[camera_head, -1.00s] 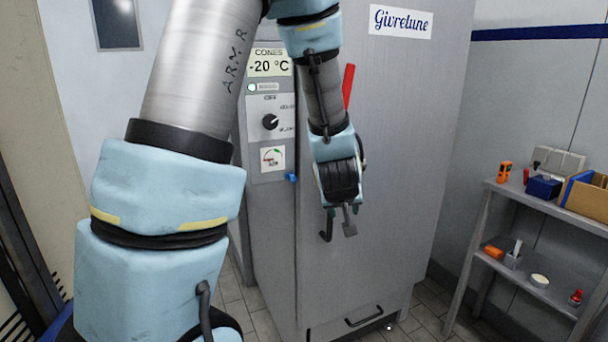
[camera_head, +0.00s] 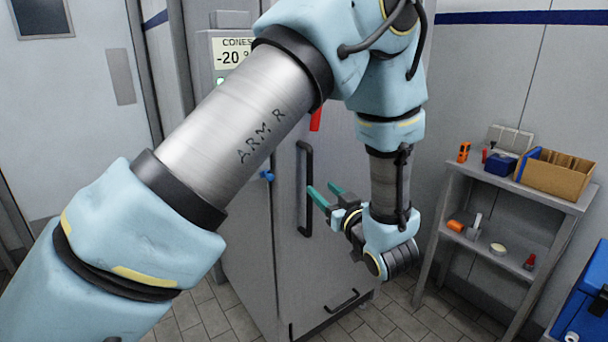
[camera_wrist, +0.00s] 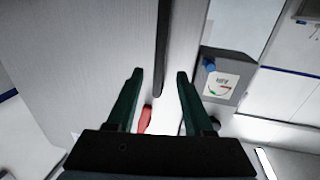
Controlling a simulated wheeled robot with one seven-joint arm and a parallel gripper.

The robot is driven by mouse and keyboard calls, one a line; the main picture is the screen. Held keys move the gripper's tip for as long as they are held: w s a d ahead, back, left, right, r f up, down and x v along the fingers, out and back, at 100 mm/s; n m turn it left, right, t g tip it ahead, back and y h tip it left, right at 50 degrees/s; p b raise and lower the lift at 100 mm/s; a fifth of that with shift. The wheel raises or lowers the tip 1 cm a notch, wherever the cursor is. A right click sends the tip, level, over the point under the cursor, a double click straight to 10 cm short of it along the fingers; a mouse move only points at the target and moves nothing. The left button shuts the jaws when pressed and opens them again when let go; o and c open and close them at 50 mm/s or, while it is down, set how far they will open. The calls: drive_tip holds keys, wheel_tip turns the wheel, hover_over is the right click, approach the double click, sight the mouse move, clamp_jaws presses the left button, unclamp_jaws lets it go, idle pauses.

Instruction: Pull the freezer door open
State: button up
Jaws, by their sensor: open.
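The grey freezer door (camera_head: 338,255) looks shut against its frame. Its long black vertical handle (camera_head: 306,170) is near the door's left edge. My gripper (camera_head: 321,191) is open and empty, its two green fingers pointing at the handle from the right. One fingertip looks very close to the handle in the head view; I cannot tell if it touches. In the wrist view the dark handle (camera_wrist: 161,50) lies in line between the two spread fingers of my gripper (camera_wrist: 160,72). My arm covers the upper part of the door.
A red lever (camera_head: 316,120) sits above the handle. A second, low black handle (camera_head: 342,300) is near the floor. A shelf (camera_head: 520,190) with a cardboard box (camera_head: 557,172) and small items stands at the right, with a blue box (camera_head: 585,300) nearer. Floor shows between them.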

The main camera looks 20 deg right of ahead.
sight(311, 179)
drive_tip(key=w+p, duration=0.2)
drive_tip(key=w, duration=0.6)
drive_tip(key=shift+w, duration=0.2)
clamp_jaws()
idle(1.1)
